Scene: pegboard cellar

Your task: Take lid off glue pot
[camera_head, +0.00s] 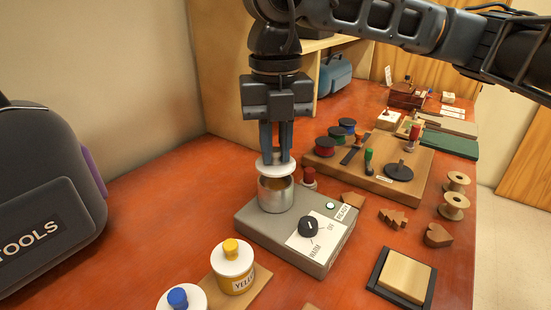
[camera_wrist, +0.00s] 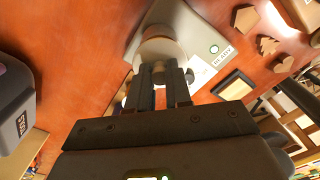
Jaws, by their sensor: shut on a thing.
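The glue pot (camera_head: 275,199) is a small metal cup standing on the back left of a grey warmer box (camera_head: 249,218). Its mouth shows an amber inside. My gripper (camera_head: 277,157) points down over the pot and is shut on the white lid (camera_head: 266,169). The lid is raised a little above the pot's rim, slightly tilted, with a gap at the front. In the wrist view my fingers (camera_wrist: 163,88) reach toward a pale round shape above the warmer.
The warmer has a black dial (camera_head: 308,227) and a lit ready lamp. A yellow jar (camera_head: 235,268) and a blue-knobbed jar (camera_head: 181,299) stand in front. A tool bag (camera_head: 45,190) is at left. A wooden board (camera_head: 400,186) with spools lies right. Red bench is clear between bag and warmer.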

